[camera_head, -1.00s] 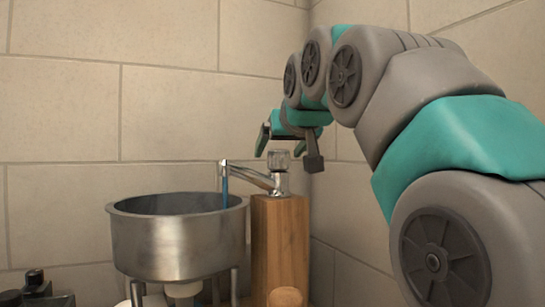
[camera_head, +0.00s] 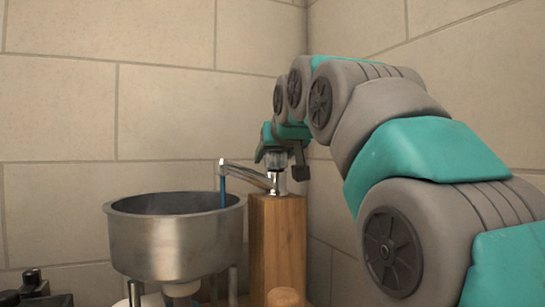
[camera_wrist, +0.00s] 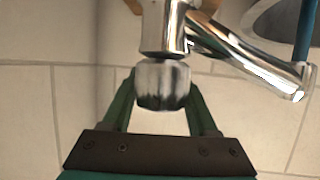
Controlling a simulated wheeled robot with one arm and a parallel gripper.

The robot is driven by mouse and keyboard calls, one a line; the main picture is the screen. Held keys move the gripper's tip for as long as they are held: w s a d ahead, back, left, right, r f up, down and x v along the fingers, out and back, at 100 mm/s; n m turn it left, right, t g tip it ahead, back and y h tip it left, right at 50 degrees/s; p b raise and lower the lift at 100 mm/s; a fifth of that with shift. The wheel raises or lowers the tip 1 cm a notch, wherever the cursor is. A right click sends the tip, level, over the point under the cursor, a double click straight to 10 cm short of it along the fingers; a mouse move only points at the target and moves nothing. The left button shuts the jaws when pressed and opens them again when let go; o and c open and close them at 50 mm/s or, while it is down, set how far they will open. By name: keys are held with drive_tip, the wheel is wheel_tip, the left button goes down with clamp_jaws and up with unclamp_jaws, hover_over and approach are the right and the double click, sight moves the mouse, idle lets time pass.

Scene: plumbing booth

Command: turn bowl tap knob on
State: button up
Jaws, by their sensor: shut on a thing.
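The tap knob (camera_head: 276,160), a clear faceted cylinder, sits on top of the chrome tap (camera_head: 278,183). In the wrist view the knob (camera_wrist: 163,85) is between the two green fingers of my gripper (camera_wrist: 161,92), which is shut on it. In the head view my gripper (camera_head: 273,157) is over the tap and partly hides the knob. The spout reaches left over the metal bowl (camera_head: 175,245). A blue stream (camera_head: 223,192) runs down from the spout end into the bowl; it also shows in the wrist view (camera_wrist: 304,35).
The tap stands on a wooden post (camera_head: 278,245) right of the bowl. A rounded wooden piece (camera_head: 285,297) is in front of the post. Dark objects (camera_head: 35,290) lie at lower left. Tiled walls meet close behind the tap.

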drive_tip(key=c, duration=0.6)
drive_tip(key=shift+a+n+y, duration=0.1)
drive_tip(key=shift+n+y, duration=0.2)
drive_tip(key=n+g+y, duration=0.1)
drive_tip(key=n+y, duration=0.1)
drive_tip(key=a+n+g+y+p, duration=0.1)
drive_tip(key=n+y, duration=0.1)
drive_tip(key=shift+s+r+g+y, duration=0.1)
drive_tip(key=shift+s+g+y, duration=0.05)
drive_tip(key=shift+g+y, duration=0.2)
drive_tip(key=shift+s+a+n+g+y+p, duration=0.15)
drive_tip(key=shift+n+g+y+p, duration=0.1)
drive_tip(key=shift+n+g+y, duration=0.4)
drive_tip(key=shift+s+a+n+g+y+p, duration=0.1)
drive_tip(key=shift+n+g+y+p, duration=0.2)
drive_tip(key=shift+n, duration=0.45)
drive_tip(key=shift+y, duration=0.3)
drive_tip(key=shift+s+a+n+g+y, duration=0.15)
drive_tip(key=shift+n+g+y, duration=0.25)
drive_tip(key=shift+n+g, duration=0.45)
drive_tip(key=shift+s, duration=0.1)
